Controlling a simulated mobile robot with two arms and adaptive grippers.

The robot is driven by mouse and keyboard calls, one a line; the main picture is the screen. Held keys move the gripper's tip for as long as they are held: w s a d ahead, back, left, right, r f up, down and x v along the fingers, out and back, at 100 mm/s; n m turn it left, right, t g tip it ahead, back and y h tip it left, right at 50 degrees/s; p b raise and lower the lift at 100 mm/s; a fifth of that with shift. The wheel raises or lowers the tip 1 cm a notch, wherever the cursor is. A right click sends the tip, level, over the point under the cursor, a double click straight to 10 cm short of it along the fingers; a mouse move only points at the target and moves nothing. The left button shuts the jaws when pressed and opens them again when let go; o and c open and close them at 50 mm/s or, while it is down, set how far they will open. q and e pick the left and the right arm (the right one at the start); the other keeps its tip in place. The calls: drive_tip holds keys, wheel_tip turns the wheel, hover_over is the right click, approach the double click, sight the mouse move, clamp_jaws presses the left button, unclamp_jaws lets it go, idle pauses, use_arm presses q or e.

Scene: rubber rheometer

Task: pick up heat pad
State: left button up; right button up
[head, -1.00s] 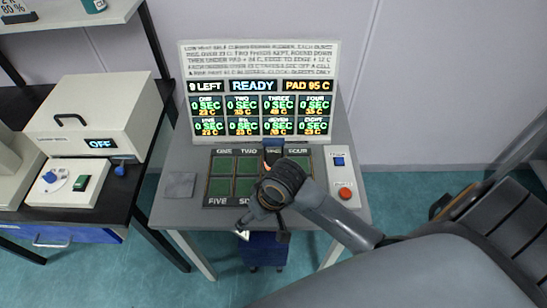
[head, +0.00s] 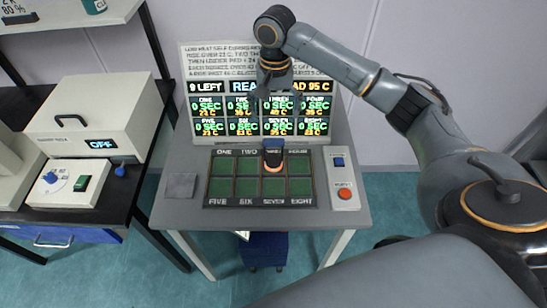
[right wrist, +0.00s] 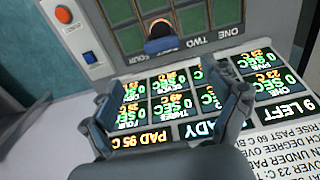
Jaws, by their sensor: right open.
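The heat pad appears to be the small dark blue block with a glowing orange lower edge (head: 272,158). It stands on the dark board with green cells (head: 207,178), over the column marked three and seven. It also shows in the right wrist view (right wrist: 158,38), at the top. My right gripper (head: 275,78) is raised in front of the display panel, above and behind the pad. In the right wrist view its two fingers (right wrist: 168,100) are spread with nothing between them. The gripper is apart from the pad. My left gripper is not in view.
The display panel (head: 215,87) stands at the table's back. A switch box with a blue switch and red button (head: 344,193) is right of the board. A grey square plate (head: 180,185) lies left. A side bench holds a beige instrument (head: 95,110). The table front is clear.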

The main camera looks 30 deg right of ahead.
sight(273, 140)
wheel_tip(273, 140, down, 6)
drive_tip(key=shift+f+p, duration=0.15)
drive_tip(key=shift+p, duration=0.25)
wheel_tip(273, 140, down, 4)
drive_tip(key=shift+a+f+p, duration=0.1)
drive_tip(key=shift+a+p, duration=0.05)
drive_tip(key=shift+p, duration=0.65)
drive_tip(key=shift+f, duration=0.55)
drive_tip(key=c, duration=1.8)
drive_tip(key=shift+w+r, duration=0.1)
clamp_jaws()
